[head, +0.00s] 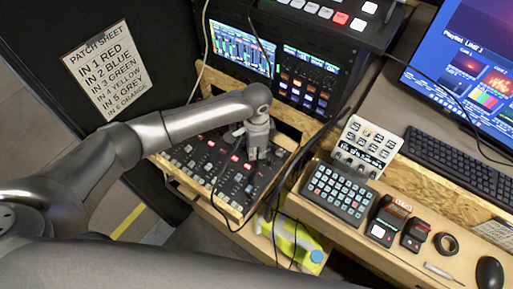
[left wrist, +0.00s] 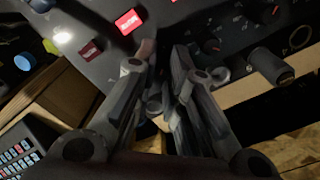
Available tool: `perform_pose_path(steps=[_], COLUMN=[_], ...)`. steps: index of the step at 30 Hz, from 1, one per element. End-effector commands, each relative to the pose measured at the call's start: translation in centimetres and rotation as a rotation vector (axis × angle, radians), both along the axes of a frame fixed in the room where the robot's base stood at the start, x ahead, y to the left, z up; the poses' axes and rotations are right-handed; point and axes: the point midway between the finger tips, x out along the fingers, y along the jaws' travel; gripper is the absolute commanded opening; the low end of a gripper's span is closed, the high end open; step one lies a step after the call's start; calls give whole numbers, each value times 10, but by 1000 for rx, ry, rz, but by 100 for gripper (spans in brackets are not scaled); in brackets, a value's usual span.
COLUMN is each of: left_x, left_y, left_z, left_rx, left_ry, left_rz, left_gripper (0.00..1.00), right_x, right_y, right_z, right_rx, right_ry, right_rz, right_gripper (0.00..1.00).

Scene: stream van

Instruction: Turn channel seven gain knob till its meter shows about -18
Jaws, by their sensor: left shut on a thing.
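The dark mixer panel (head: 213,168) lies in a wooden frame, with rows of small knobs and red lit buttons. My left gripper (head: 257,153) points down onto its right part. In the left wrist view, my left gripper (left wrist: 163,58) has its fingers close together at the panel, shut on a knob mostly hidden between them. I cannot read its channel label. The meter screen (head: 241,50) shows several coloured bars behind the mixer, too small to read. My right gripper is not in view.
A black rack unit (head: 303,85) stands behind the mixer. Loose cables run across the mixer. In the wrist view, a black jack plug (left wrist: 270,66) stands close right of the fingers.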

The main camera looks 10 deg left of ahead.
Motion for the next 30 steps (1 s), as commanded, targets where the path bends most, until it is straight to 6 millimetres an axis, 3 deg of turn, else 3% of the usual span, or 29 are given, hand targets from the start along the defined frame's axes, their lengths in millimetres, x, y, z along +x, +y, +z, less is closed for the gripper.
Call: perform_pose_path(steps=[12, 30], left_x=[0, 1], left_y=[0, -1], left_z=[3, 2], left_rx=[-1, -2], left_ry=[0, -3], left_rz=[-356, -927], left_gripper=[0, 0], right_x=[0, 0], right_y=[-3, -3], right_z=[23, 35], right_rx=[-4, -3], right_ry=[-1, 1], right_rz=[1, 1], right_gripper=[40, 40])
